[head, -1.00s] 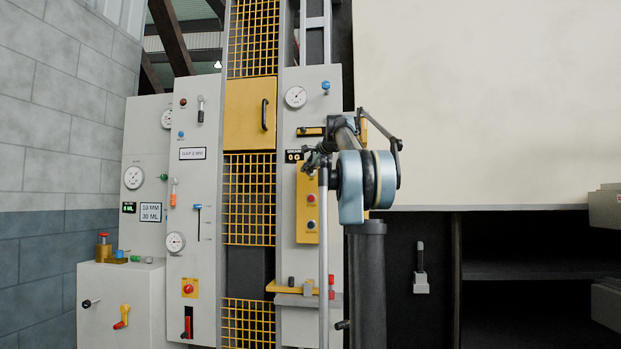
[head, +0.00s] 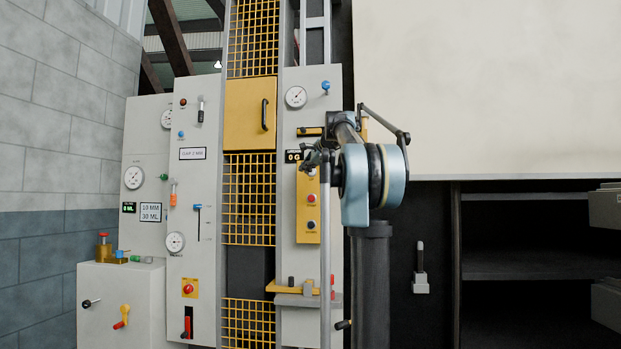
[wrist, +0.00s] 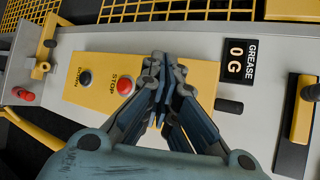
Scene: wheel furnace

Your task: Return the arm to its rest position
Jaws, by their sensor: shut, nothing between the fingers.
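My arm (head: 372,185) stands bent in front of the right-hand grey panel in the head view. My gripper (head: 316,156) is small there, near the top of the yellow button plate (head: 307,205), and partly hard to make out. In the wrist view my gripper (wrist: 165,62) has its fingers together with nothing between them. The fingers cover part of the yellow button plate (wrist: 190,72), beside the red STOP button (wrist: 124,86). The black DOWN button (wrist: 85,77) lies further left. I cannot tell whether the fingertips touch the plate.
The GREASE display (wrist: 240,60) reads 0 G. Grey panels with gauges and levers stand left of the yellow mesh (head: 248,200). A yellow ledge (head: 285,287) juts out below the button plate. A large cream panel (head: 490,85) hangs above dark shelves (head: 535,264) at right.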

